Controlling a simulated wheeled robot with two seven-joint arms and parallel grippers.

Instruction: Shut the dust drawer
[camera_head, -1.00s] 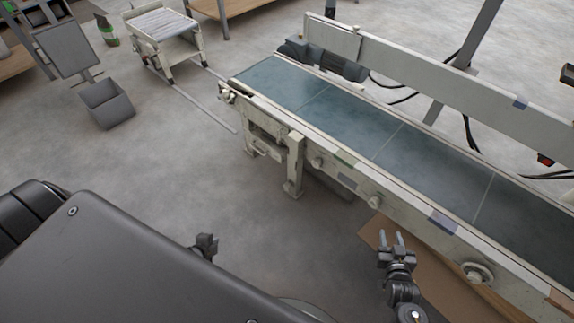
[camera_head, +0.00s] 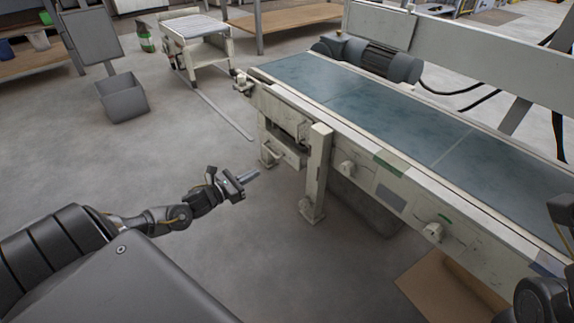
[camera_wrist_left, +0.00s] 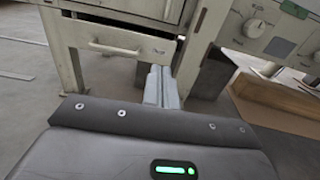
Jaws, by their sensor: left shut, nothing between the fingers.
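The dust drawer (camera_head: 284,151) is a pale, worn metal drawer low under the near-left end of the conveyor. It appears to stand somewhat out of its frame. In the left wrist view its front (camera_wrist_left: 120,42) with a bar handle faces me. My left gripper (camera_head: 250,176) is shut and empty, to the left of and in front of the drawer, apart from it in the head view. In the left wrist view its fingers (camera_wrist_left: 161,86) overlap the drawer's right end; contact cannot be told. Dark parts of my right arm show at the right edge, its fingers not visible.
The conveyor (camera_head: 380,105) runs to the right. Its pale leg (camera_head: 317,170) stands just right of the drawer. A cardboard sheet (camera_head: 445,285) lies under the conveyor. A grey bin (camera_head: 123,98) and a small white roller stand (camera_head: 197,45) are farther back. The floor left of the drawer is clear.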

